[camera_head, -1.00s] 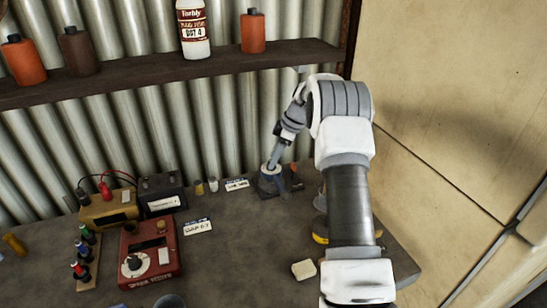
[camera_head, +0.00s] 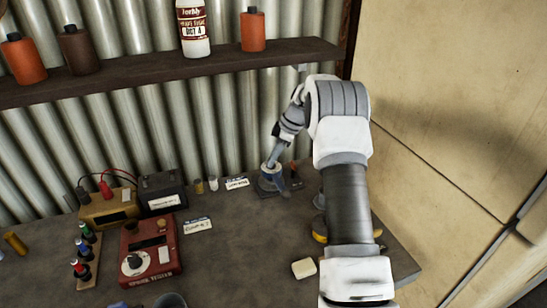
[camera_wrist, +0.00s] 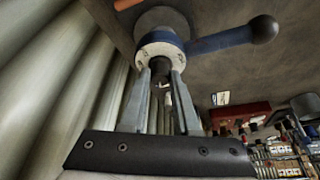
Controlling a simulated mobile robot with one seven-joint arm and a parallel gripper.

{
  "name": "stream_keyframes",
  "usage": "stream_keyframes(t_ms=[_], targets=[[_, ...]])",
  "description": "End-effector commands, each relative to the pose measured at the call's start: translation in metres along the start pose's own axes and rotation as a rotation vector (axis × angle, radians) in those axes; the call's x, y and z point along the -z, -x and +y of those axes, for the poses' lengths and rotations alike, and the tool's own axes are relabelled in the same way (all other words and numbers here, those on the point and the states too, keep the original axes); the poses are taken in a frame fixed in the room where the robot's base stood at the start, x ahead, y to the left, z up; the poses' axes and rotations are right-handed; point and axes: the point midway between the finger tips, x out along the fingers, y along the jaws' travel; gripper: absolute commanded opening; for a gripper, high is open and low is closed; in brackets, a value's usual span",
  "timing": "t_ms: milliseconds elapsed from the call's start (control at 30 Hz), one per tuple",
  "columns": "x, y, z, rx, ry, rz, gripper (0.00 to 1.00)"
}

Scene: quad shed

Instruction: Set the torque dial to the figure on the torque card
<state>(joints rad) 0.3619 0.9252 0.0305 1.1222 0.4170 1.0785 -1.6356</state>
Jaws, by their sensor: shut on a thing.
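The torque dial is a dark knob (camera_wrist: 160,66) inside a white marked ring (camera_wrist: 158,47) on a blue tool with a handle (camera_wrist: 225,39) ending in a dark ball. My gripper (camera_wrist: 164,80) is shut on the knob, a finger on each side. The marks on the ring are too small to read. In the head view my gripper (camera_head: 273,163) comes down on the blue tool (camera_head: 269,180) at the back of the bench. A white card (camera_head: 237,183) lies just left of it, and another card (camera_head: 198,226) lies nearer. I cannot read either card or tell which is the torque card.
A red tester box (camera_head: 150,250), a yellow box (camera_head: 108,208) with leads and a dark battery-like box (camera_head: 163,193) stand at left. A pale block (camera_head: 304,268) lies near the front right. A shelf (camera_head: 180,72) of bottles runs above. The middle bench is clear.

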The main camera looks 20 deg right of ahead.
Motion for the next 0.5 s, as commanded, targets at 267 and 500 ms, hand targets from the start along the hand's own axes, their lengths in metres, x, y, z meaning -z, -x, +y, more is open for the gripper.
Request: stream_keyframes(t_ms=[267, 500], targets=[[-0.0012, -0.0017, -0.0006, -0.027, -0.061, -0.001, 0.0], [-0.0015, -0.0032, -0.002, -0.092, -0.214, 0.0, 0.0]])
